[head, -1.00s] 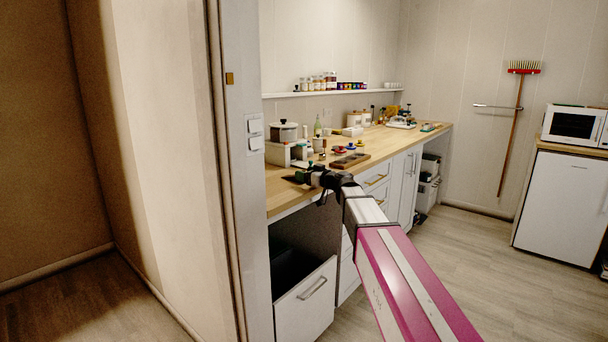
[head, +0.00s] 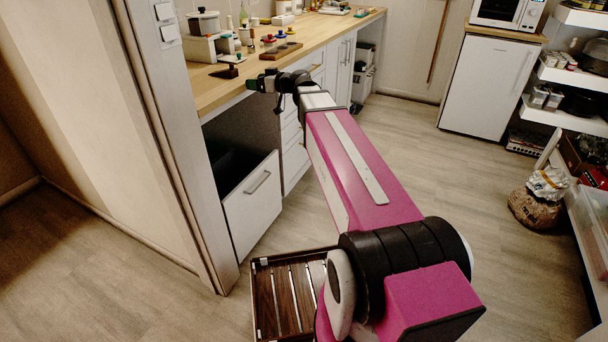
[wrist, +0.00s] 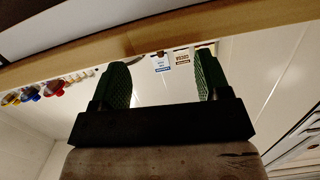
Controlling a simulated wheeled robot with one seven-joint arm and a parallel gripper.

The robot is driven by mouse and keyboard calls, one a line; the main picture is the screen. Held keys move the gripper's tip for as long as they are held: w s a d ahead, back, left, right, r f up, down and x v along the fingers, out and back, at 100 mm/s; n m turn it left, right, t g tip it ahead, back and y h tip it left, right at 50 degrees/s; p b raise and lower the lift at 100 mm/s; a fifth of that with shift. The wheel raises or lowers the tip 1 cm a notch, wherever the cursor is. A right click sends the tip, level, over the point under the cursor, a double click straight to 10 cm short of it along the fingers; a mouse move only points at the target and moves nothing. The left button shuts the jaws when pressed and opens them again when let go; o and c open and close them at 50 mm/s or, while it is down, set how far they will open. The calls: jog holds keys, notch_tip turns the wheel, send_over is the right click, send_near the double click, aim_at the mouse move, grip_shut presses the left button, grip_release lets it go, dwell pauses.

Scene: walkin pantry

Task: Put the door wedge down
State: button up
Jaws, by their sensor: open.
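My gripper (head: 254,84) is at the counter's front edge in the head view, above the pulled-out drawer. In the wrist view its two green fingers (wrist: 162,84) are apart with nothing between them. A small dark piece with an upright knob (head: 228,70) lies on the wooden counter (head: 214,92), just left of the fingertips and apart from them. I cannot tell whether this piece is the door wedge. No other wedge shows clearly in either view.
An open white drawer (head: 252,205) juts out below the counter. A slatted dark crate (head: 262,300) stands on the floor by my arm. A brown board (head: 280,51), colored knobs and a pot (head: 203,21) stand on the counter. The floor at center right is clear.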

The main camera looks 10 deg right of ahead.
jog(key=s+d+f+m+g+h, duration=0.3)
jog(key=s+f, duration=0.6)
jog(key=f, duration=0.5)
jog(key=s+d+f+m+g+h, duration=0.4)
jog(key=s+f, duration=0.6)
jog(key=f, duration=0.4)
jog(key=shift+d+f+g+h, duration=0.3)
jog(key=shift+d+g+h, duration=0.2)
jog(key=shift+d+h, duration=0.55)
jog(key=shift+o, duration=0.4)
jog(key=s+d+f+m+g+h, duration=0.2)
jog(key=s+d+f+h, duration=0.2)
jog(key=s+d, duration=0.1)
jog(key=shift+s+d+f+m, duration=0.2)
jog(key=shift+s+f+m, duration=0.15)
jog(key=shift+s, duration=0.5)
jog(key=n+t+y, duration=0.8)
jog(key=n+y, duration=0.2)
jog(key=y, duration=0.1)
send_near(231, 64)
jog(key=x, duration=1)
jog(key=shift+w+f, duration=0.3)
jog(key=shift+w, duration=0.05)
jog(key=c, duration=1.1)
jog(key=shift+r, duration=0.15)
